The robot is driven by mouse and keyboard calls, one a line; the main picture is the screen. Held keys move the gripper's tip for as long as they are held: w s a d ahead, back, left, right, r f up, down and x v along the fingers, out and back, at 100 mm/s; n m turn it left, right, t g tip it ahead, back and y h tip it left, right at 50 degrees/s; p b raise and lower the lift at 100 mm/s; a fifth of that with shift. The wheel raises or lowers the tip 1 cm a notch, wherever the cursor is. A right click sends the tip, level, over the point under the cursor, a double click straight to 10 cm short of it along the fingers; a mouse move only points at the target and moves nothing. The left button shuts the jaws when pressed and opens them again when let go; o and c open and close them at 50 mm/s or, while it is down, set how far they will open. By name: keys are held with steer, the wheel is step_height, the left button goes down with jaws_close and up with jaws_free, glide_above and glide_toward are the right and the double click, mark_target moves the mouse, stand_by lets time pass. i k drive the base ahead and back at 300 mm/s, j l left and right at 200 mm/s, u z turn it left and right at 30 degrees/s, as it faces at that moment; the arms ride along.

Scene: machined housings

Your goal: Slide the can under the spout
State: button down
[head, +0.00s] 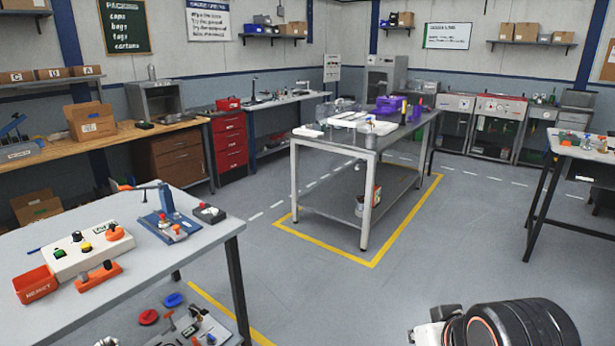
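I cannot make out a can or a spout for certain in the head view. A small light cylindrical container (370,124) stands near the front edge of the grey middle table (345,143), too small to tell if it is the can. Another small pale container (359,207) shows on that table's lower shelf. A dark rounded part of my own arm shows at the bottom right, with no fingers visible. My gripper is not in view.
A near-left table (205,240) holds a control box (80,250), a red bin (35,284) and a blue press (165,222). Another table (590,152) stands at the right. Benches line the walls. Open grey floor (440,260) lies between the tables.

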mark_target(371, 138)
steer(key=i, duration=2.75)
